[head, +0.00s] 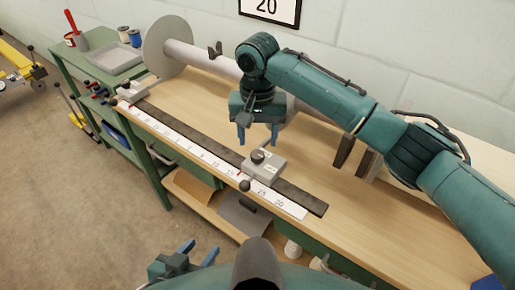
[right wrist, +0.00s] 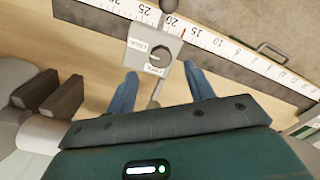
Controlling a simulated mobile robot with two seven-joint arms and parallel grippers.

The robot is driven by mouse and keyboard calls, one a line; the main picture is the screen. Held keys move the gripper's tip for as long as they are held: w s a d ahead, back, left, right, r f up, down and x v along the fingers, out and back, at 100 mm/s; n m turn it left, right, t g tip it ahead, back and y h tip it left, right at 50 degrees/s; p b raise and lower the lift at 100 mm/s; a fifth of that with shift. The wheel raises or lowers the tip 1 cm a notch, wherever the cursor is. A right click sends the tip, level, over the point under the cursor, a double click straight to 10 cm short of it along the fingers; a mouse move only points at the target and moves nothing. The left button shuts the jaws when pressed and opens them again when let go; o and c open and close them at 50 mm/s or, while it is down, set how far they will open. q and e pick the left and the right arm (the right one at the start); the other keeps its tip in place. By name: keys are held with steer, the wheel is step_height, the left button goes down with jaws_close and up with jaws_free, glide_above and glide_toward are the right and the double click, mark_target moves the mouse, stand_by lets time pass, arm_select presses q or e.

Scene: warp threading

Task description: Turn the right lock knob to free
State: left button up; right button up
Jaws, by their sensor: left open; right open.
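The right lock knob (head: 257,156) is a dark round knob on a grey block that rides on the ruler rail. In the right wrist view the knob (right wrist: 160,54) sits on the block (right wrist: 152,34) beside a LOCK label and what looks like a FREE label. My right gripper (head: 258,140) is open and empty, pointing down above and just behind the block. In the right wrist view its blue fingers (right wrist: 161,80) are spread to either side of the knob's line, apart from it. My left gripper (head: 198,250) is open at the bottom, away from the bench.
The white ruler (head: 195,147) and dark rail run along the wooden bench (head: 340,205). Another grey block (head: 132,93) with a knob stands at the rail's left end. Behind are a large roller with a disc (head: 167,47) and dark upright pieces (head: 343,152).

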mark_target(258, 154)
step_height(258, 154, down, 4)
steer(key=shift+f, duration=0.45)
steer(key=c, duration=1)
steer(key=shift+r, duration=0.1)
